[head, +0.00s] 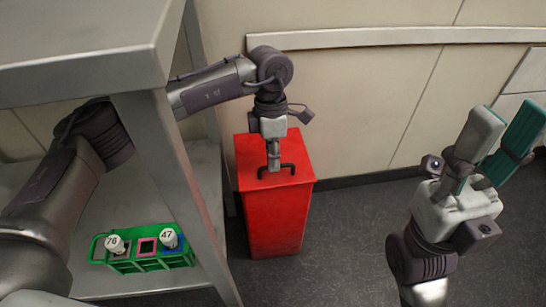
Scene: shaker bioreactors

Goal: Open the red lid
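The red lid (300,165) is the top of a tall red bin (277,222) standing on the floor against the wall. It lies flat on the bin. A black bar handle (287,168) is on the lid. My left gripper (273,165) points straight down at the handle, its fingertips at or just above the middle of the bar. The fingers overlap in this view, so I cannot tell whether they grip the handle. My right gripper (500,132) is at the right, pointing up, its fingers apart and nothing clearly between them, well away from the bin.
A metal bench (85,45) with a lower shelf (95,283) stands at the left, its leg close to the bin. A green rack (150,262) on the shelf holds two white-capped items marked 76 and 47. A wall rail (400,36) runs behind. The floor right of the bin is clear.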

